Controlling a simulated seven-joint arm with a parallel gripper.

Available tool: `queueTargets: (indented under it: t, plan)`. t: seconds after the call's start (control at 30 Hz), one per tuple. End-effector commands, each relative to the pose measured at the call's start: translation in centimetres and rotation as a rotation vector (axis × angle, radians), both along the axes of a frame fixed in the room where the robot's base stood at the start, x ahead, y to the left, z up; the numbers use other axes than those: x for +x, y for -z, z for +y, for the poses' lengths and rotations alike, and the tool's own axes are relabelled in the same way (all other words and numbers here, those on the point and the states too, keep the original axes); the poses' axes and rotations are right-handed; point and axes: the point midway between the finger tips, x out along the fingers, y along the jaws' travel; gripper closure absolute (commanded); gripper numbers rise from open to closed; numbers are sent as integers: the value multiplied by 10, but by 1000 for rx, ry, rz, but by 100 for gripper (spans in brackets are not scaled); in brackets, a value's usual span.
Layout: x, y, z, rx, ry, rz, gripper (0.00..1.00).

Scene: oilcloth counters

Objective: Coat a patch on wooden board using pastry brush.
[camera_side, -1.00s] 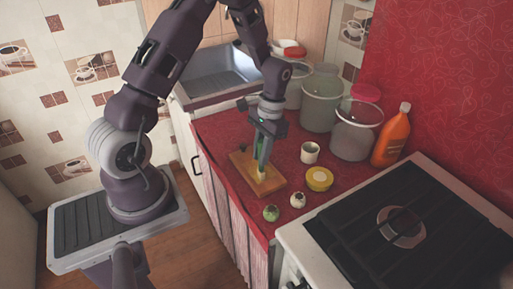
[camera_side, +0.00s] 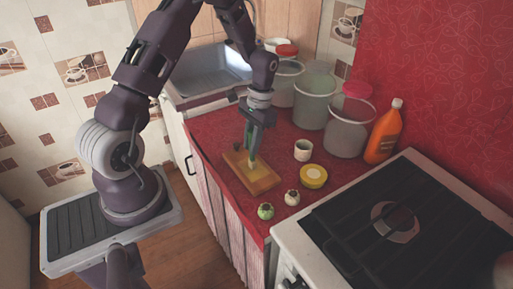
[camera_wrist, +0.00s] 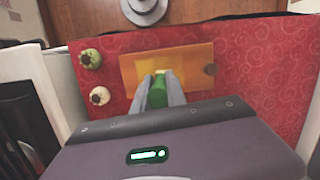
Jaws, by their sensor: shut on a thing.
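The wooden board (camera_side: 266,184) lies flat on the red counter; it also shows in the wrist view (camera_wrist: 190,57). My gripper (camera_side: 252,150) is above the far half of the board, shut on the pastry brush. The brush's green handle (camera_wrist: 157,93) shows between my fingers in the wrist view. Its pale bristles (camera_side: 252,163) point down at the board and appear to touch it. A yellowish area shows around the bristles; I cannot tell its exact extent. My fingers hide part of the board.
Two small round items, green (camera_side: 265,211) and white (camera_side: 292,198), sit near the front.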

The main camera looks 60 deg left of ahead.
Motion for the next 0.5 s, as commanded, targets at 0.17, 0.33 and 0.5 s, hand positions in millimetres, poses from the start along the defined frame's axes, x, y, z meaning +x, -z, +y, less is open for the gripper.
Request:
queueTargets:
  t: [0.17,0.33,0.5]
  plan:
    - [0,0,17,0,-2,0,100]
    - [-1,0,32,0,-2,1,100]
    - [-1,0,47,0,-2,0,100]
